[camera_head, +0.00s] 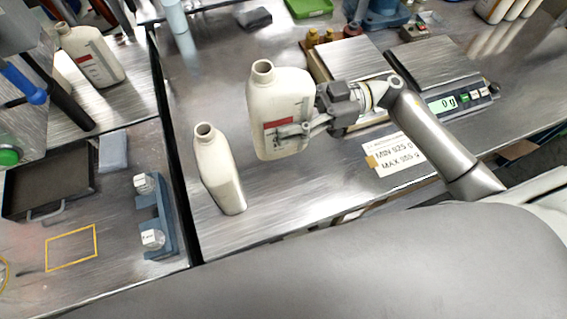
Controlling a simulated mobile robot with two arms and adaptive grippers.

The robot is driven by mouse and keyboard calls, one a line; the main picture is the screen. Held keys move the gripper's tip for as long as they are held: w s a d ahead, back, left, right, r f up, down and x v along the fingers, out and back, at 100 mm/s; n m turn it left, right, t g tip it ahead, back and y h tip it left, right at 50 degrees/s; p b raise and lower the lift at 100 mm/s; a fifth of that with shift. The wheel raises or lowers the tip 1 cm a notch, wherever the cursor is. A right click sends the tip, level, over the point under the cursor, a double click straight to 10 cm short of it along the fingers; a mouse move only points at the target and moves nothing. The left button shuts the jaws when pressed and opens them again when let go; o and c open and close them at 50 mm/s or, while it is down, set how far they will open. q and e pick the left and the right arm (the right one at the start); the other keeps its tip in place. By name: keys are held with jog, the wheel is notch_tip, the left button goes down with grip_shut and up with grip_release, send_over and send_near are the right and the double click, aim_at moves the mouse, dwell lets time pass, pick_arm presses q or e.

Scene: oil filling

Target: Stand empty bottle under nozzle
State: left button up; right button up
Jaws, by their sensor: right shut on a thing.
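My right gripper (300,131) comes in from the right and is shut on a white open-necked bottle (282,92) with a red label band. It holds this bottle roughly upright, at its right side. Whether the bottle touches the table or hangs just above it, I cannot tell. A second white open-necked bottle (220,172) stands to its lower left, close by. A third white bottle (91,57) stands at the upper left beside a machine with a blue handle (24,84). I cannot clearly make out the nozzle. My left gripper is not in view.
A scale (447,104) reading 0 g stands at the right, with a weight-limit card (399,154) before it. At the left are a dark tray (48,180), a blue cap holder (163,222) and a yellow outlined square (71,265). A dark gap separates the benches.

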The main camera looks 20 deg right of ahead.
dwell(0.3)
notch_tip(320, 180, down, 9)
jog(key=shift+f+p, duration=0.2)
jog(key=shift+p, duration=0.3)
jog(key=shift+f, duration=0.1)
jog(key=shift+f, duration=0.2)
jog(key=o, duration=1)
